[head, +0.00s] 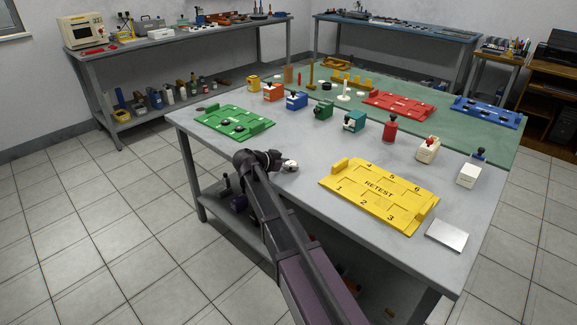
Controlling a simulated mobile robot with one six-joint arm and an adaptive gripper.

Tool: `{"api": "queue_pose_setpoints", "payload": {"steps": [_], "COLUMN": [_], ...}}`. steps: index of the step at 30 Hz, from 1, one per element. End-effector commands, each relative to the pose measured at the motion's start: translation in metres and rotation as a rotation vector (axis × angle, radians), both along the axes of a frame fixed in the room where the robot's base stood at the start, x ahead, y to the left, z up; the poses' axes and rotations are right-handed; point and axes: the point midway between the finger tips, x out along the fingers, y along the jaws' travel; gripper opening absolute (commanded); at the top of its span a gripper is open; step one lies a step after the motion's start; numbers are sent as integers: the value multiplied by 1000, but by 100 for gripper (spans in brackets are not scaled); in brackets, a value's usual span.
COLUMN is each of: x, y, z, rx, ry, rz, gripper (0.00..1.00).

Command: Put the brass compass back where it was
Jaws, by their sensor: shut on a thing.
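My gripper (277,161) is at the near left part of the grey table, at the end of my dark arm. It is small here and partly hidden by my wrist, and its fingers are hard to make out. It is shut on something. A small pale round thing (290,165) with dark marks shows at its tip; I cannot tell for sure that this is the brass compass. A yellow tray (345,195) marked RETEST, with numbered places, lies to the right.
Behind are an orange block (273,93), a blue block (297,101), green and teal blocks, a red bottle-like piece (390,131) and white blocks (427,151). Red (399,107) and blue (487,112) trays lie on the green mat. A metal plate (447,235) lies at the near right.

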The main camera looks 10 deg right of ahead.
Motion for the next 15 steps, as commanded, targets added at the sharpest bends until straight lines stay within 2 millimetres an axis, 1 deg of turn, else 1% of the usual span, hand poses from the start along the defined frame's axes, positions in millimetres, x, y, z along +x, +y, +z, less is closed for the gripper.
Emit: {"api": "queue_pose_setpoints", "payload": {"steps": [8, 9, 11, 12, 15], "x": [0, 0, 0, 0, 0], "y": [0, 0, 0, 0, 0], "z": [-5, -3, -3, -3, -3], "rx": [0, 0, 0, 0, 0], "ry": [0, 0, 0, 0, 0], "rz": [0, 0, 0, 0, 0], "gripper": [15, 75, 93, 98, 98]}}
